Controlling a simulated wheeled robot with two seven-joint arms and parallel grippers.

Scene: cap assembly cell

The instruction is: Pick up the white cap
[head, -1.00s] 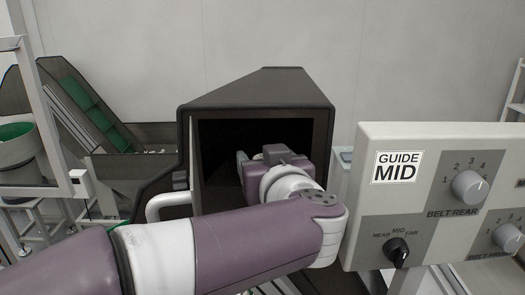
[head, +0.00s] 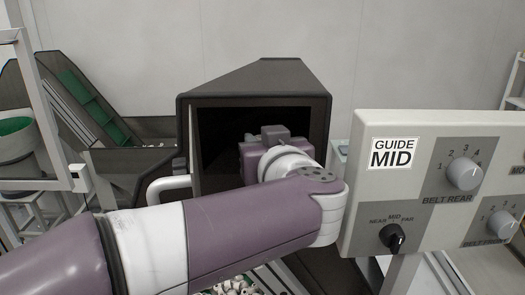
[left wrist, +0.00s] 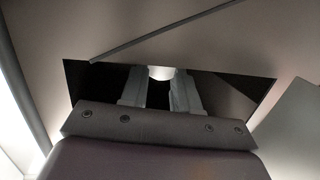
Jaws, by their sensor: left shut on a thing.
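A white piece, which looks like the white cap (left wrist: 161,73), shows between the fingertips of my left gripper (left wrist: 160,84) in the left wrist view. The two grey fingers are shut on it, one on each side. Only part of the piece shows, and its lower side is hidden. In the head view my left arm reaches into the dark mouth of a hood, and the fingers and the held piece are hidden there. My right gripper is in neither view.
The dark hood (head: 262,82) surrounds my left wrist closely. A control panel (head: 430,150) labelled GUIDE MID stands at the right. A feeder with a green-cleated conveyor (head: 95,105) stands at the left. Small white and dark parts (head: 237,284) lie below my forearm.

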